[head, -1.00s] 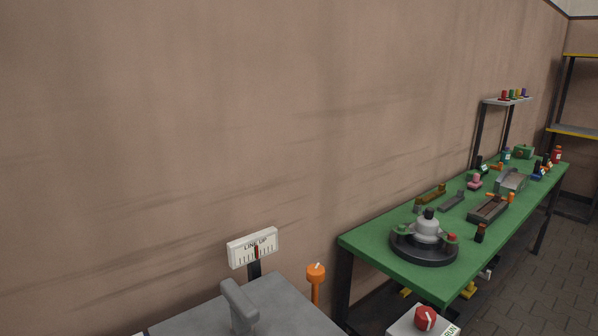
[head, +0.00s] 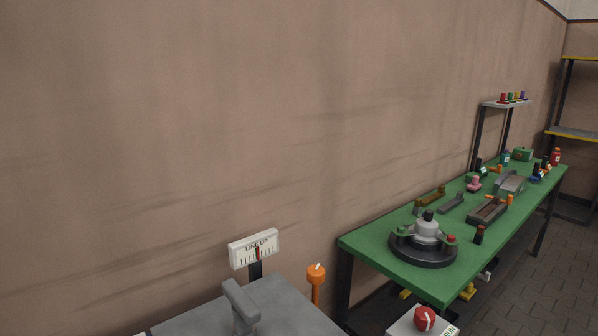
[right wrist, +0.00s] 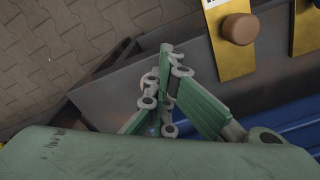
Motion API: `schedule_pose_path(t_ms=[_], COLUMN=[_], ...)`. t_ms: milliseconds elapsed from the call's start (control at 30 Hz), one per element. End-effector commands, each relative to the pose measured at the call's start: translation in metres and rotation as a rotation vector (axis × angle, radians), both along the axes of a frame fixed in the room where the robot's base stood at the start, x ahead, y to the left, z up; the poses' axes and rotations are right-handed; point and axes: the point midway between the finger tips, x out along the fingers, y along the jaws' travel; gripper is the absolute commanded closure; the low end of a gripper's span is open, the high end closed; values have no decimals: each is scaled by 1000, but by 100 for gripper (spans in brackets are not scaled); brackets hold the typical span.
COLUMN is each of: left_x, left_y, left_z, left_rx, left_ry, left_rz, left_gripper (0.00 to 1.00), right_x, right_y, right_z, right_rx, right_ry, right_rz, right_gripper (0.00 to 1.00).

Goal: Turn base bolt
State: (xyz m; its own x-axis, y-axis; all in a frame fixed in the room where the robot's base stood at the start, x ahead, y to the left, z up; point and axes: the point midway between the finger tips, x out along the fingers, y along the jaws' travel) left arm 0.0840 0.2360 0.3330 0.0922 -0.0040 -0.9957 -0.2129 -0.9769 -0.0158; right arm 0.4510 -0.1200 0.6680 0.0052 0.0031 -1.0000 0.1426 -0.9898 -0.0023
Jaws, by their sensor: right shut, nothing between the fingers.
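My right gripper (right wrist: 166,62) shows in the right wrist view with its green-padded fingers shut and empty. Ahead of its tips runs a dark grey beam (right wrist: 110,92). Above and right of the tips, a yellow plate (right wrist: 228,60) carries a round brown knob or bolt head (right wrist: 239,29). The fingers are apart from it. I cannot tell whether this is the base bolt, and no other bolt is clearly recognizable. Neither gripper shows in the head view, and my left gripper is out of sight.
A second yellow plate (right wrist: 307,25) stands at the wrist view's right edge, with blue parts (right wrist: 285,118) below. In the head view, a green bench (head: 375,252) holds a round dark fixture (head: 423,250) and several small parts.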

Motion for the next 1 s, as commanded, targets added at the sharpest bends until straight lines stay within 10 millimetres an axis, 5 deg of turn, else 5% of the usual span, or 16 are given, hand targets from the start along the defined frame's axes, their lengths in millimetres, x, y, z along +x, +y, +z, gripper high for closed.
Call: schedule_pose_path(t_ms=[1000], left_x=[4], left_y=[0], left_z=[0], left_rx=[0], left_ry=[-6], left_rz=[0], left_gripper=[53], right_x=[10], right_y=[-5], right_z=[-6], right_rx=[-12], right_ry=[-4], right_rz=[-9], right_gripper=[100])
